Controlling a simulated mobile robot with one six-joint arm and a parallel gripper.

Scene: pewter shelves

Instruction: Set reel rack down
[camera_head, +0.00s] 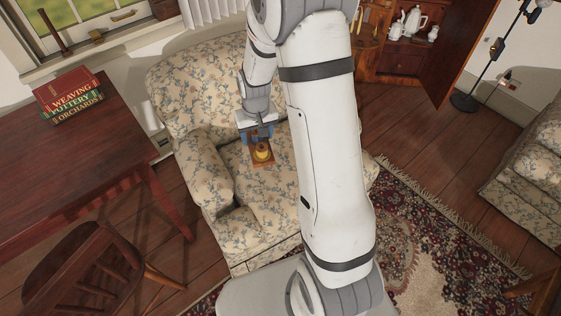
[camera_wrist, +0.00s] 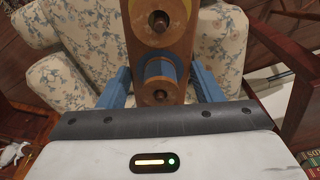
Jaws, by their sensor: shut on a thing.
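The reel rack (camera_head: 262,154) is a small wooden board with a yellow reel showing, above the seat of a floral armchair (camera_head: 262,200) in the head view. In the wrist view the rack (camera_wrist: 160,38) runs up from between the fingers, with a yellow-edged reel at the top and a blue reel nearer me. My gripper (camera_head: 257,134) is shut on the rack; its blue fingers (camera_wrist: 161,84) stand on either side of the blue reel's end. I cannot tell whether the rack touches the seat cushion. My gripper hides part of the rack in the head view.
A dark wooden table (camera_head: 70,150) with stacked books (camera_head: 70,97) stands at left, with a wooden chair (camera_head: 85,265) in front. A patterned rug (camera_head: 420,240) lies at right. A cabinet (camera_head: 405,62) with white crockery and a floral sofa (camera_head: 530,165) stand farther right.

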